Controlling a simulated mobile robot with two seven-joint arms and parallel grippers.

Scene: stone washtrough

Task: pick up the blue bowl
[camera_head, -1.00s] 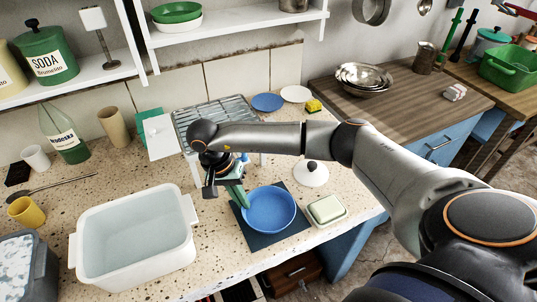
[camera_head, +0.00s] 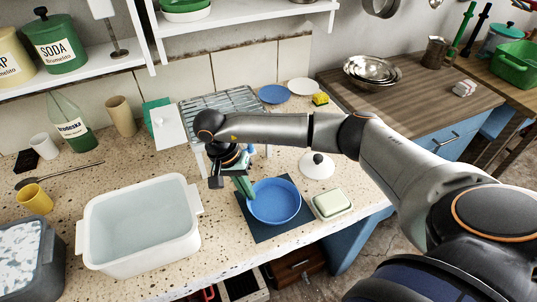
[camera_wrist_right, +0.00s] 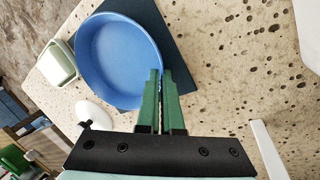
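The blue bowl (camera_head: 275,203) rests on a dark blue mat (camera_head: 268,233) near the counter's front edge. In the right wrist view the bowl (camera_wrist_right: 112,58) fills the upper left. My right gripper (camera_head: 244,187) reaches down at the bowl's left rim. Its green fingers (camera_wrist_right: 160,75) are close together in the wrist view, one on the inner side and one on the outer side of the rim, shut on it. The rim between the fingers is mostly hidden. The bowl looks level, with no clear gap above the mat. My left gripper is not in view.
A soap dish (camera_head: 332,203) stands right of the mat, and a white lid (camera_head: 317,168) lies behind it. A white basin (camera_head: 140,258) stands left. A dish rack (camera_head: 222,104) is behind my arm. Bare counter lies between the basin and the mat.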

